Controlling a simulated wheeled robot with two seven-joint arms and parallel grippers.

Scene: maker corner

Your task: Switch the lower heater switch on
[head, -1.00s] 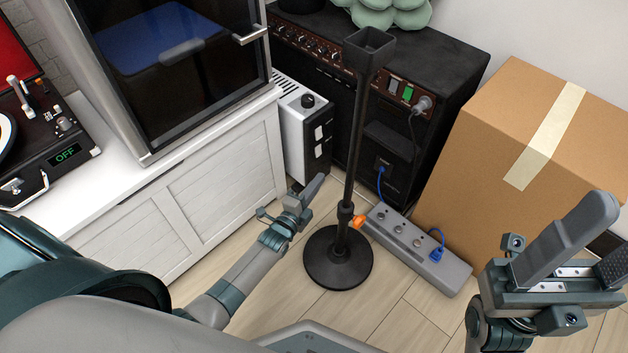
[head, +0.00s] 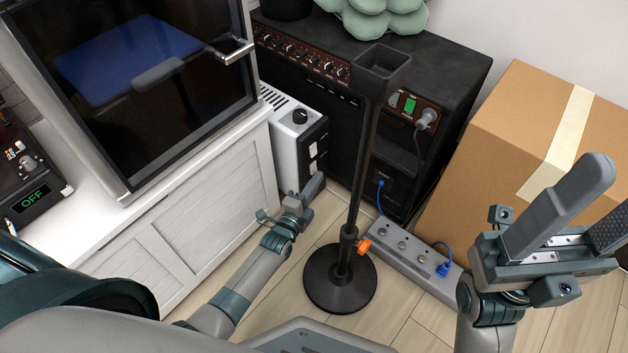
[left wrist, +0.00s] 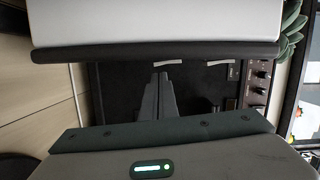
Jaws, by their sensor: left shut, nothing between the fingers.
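The heater (head: 284,140) is a white box with a black front panel, between the white cabinet and the black amplifier. Its panel carries an upper switch (head: 313,150) and a lower switch (head: 313,167), both pale; their positions are too small to read. My left gripper (head: 314,186) is shut and empty, its tips just in front of and below the lower switch; contact cannot be told. In the left wrist view the shut fingers (left wrist: 161,85) point toward the heater's dark edge (left wrist: 150,51), where two pale strips show. My right gripper (head: 592,205) is open and empty at the right.
A black stand (head: 340,280) with a round base stands right of my left gripper. The amplifier (head: 440,70), a cardboard box (head: 500,130) and the white cabinet (head: 210,200) close in the space.

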